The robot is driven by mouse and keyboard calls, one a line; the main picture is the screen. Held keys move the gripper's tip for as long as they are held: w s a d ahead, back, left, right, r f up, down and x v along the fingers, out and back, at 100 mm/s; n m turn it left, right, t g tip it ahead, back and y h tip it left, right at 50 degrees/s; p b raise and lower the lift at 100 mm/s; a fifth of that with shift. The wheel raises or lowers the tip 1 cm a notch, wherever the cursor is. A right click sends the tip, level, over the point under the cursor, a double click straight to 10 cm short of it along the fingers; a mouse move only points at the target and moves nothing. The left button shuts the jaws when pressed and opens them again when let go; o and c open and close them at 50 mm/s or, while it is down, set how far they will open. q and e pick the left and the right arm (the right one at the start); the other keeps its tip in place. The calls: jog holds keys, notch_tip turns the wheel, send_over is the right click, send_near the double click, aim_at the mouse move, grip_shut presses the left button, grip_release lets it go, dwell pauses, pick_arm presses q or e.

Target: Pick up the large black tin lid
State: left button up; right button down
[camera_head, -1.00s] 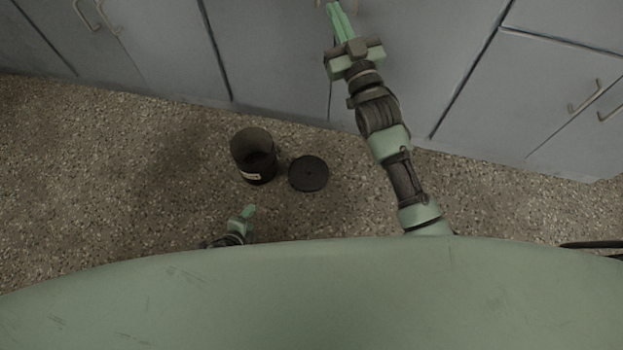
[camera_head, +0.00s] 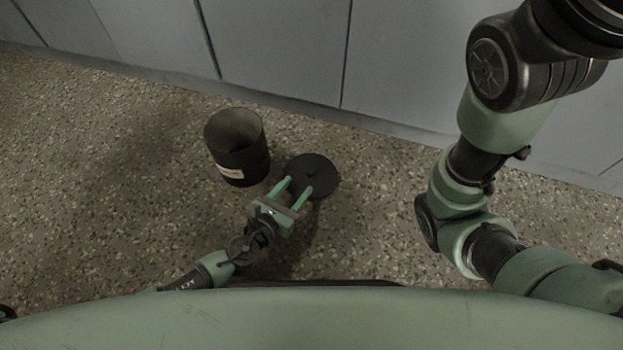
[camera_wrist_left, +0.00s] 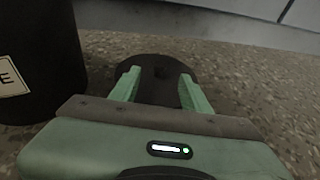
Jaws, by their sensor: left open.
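I cannot tell how far above the lid the fingers are. My right arm shows at the right of the head view, but its gripper is out of sight.
The open black tin (camera_head: 238,165) with a pale label stands upright just left of the lid; it also shows close by in the left wrist view (camera_wrist_left: 45,30). Grey cabinet fronts (camera_head: 275,50) run along the back. The speckled surface (camera_head: 375,190) is clear right of the lid.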

aim_at(308, 174)
pick_arm(q)
jog(key=b+x, duration=0.1)
jog(key=x, duration=0.1)
jog(key=b+x, duration=0.1)
jog(key=x, duration=0.3)
jog(key=shift+s+a+f+b, duration=0.1)
jog(key=shift+f+b, duration=0.15)
jog(key=shift+b, duration=0.15)
jog(key=shift+w, duration=0.25)
grip_shut()
